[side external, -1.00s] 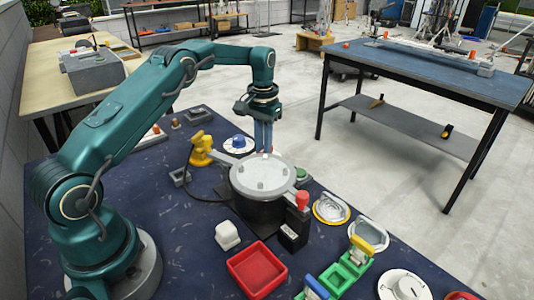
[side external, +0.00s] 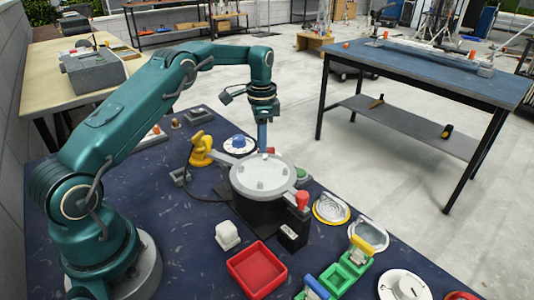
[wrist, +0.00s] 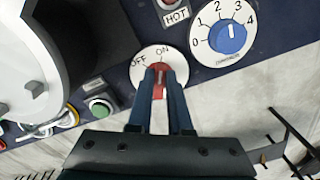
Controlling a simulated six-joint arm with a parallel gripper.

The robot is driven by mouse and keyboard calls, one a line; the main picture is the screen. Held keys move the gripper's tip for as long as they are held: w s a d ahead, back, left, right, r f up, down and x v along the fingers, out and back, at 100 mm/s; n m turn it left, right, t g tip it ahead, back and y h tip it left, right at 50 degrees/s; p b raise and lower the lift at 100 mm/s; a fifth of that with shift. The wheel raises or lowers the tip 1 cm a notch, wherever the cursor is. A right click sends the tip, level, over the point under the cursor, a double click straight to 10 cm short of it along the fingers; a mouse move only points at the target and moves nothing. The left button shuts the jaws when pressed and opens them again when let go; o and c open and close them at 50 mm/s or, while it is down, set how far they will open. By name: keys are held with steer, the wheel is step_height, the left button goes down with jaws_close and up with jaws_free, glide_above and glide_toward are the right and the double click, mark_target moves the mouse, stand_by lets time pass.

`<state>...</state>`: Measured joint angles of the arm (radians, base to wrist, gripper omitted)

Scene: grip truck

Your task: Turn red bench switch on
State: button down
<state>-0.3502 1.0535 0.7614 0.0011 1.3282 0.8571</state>
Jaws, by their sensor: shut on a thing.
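The red bench switch (wrist: 158,91) is a red handle on a white round plate (wrist: 145,76) marked OFF and ON in the wrist view. My gripper (wrist: 160,72) is shut on the red handle, with one finger on each side. The fingers cover much of the handle. Its visible end lies below the ON mark, with OFF to the left; its exact angle is hard to tell. In the side view my gripper (side external: 262,148) points down behind the round pot, and only a bit of red (side external: 271,150) shows beside the fingertips.
A white-lidded pot (side external: 262,176) stands close in front of the gripper. A blue numbered dial (wrist: 230,37), a red button marked HOT (wrist: 171,4) and a green button (wrist: 99,108) are near the switch. A yellow object (side external: 201,150) stands left of the pot.

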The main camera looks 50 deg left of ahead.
steer(key=shift+w, duration=0.15)
stand_by(0.3)
steer(key=c, duration=0.8)
jaws_free()
steer(key=shift+c, duration=0.2)
steer(key=shift+r, duration=0.1)
steer(key=shift+r, duration=2.5)
